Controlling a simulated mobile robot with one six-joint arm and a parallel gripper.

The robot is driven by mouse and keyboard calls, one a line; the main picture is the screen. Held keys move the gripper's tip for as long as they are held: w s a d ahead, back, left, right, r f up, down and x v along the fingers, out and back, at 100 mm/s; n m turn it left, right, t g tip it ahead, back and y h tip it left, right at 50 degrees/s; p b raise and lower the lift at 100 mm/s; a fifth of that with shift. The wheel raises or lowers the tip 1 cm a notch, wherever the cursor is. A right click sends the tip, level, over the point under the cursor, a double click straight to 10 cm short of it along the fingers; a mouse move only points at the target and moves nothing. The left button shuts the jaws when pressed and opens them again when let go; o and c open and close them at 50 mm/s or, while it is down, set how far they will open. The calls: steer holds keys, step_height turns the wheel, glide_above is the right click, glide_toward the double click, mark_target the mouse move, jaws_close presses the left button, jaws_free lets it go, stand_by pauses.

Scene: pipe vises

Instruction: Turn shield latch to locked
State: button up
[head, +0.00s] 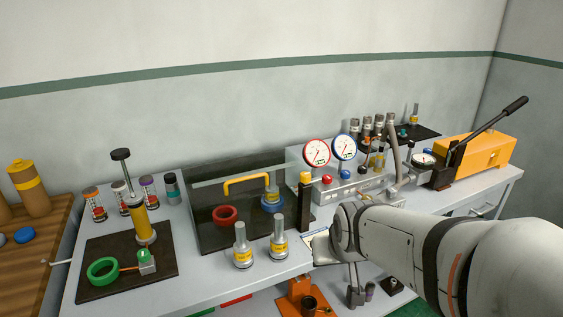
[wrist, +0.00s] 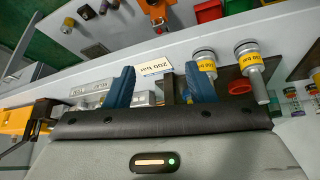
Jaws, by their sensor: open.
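A dark see-through shield box (head: 205,215) with a yellow handle (head: 246,182) stands on the grey bench. At its right front corner is an upright black post with a yellow top (head: 305,195), which looks like the shield latch. Whether it is locked I cannot tell.
Two silver fittings with yellow labels (head: 243,247) stand close left of my gripper. A gauge panel (head: 335,182) and an orange hand pump (head: 480,150) stand to the right. A red ring (head: 225,214) is inside the box.

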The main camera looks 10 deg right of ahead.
steer(key=w+t, duration=0.5)
steer(key=w, duration=0.7)
steer(key=t+y+b, duration=0.1)
steer(key=t+y, duration=0.1)
steer(key=t, duration=0.3)
glide_toward(304, 173)
step_height(304, 173, down, 4)
steer(key=w, duration=0.2)
steer(key=shift+w+r+n+t, duration=0.5)
steer(key=shift+w+r+t, duration=0.2)
steer(key=shift+t, duration=0.4)
steer(key=w, duration=0.2)
steer(key=w+p, duration=0.1)
steer(key=w, duration=0.4)
steer(key=shift+w+a+p, duration=0.3)
steer(key=shift+w+a, duration=0.05)
steer(key=shift+a, duration=0.05)
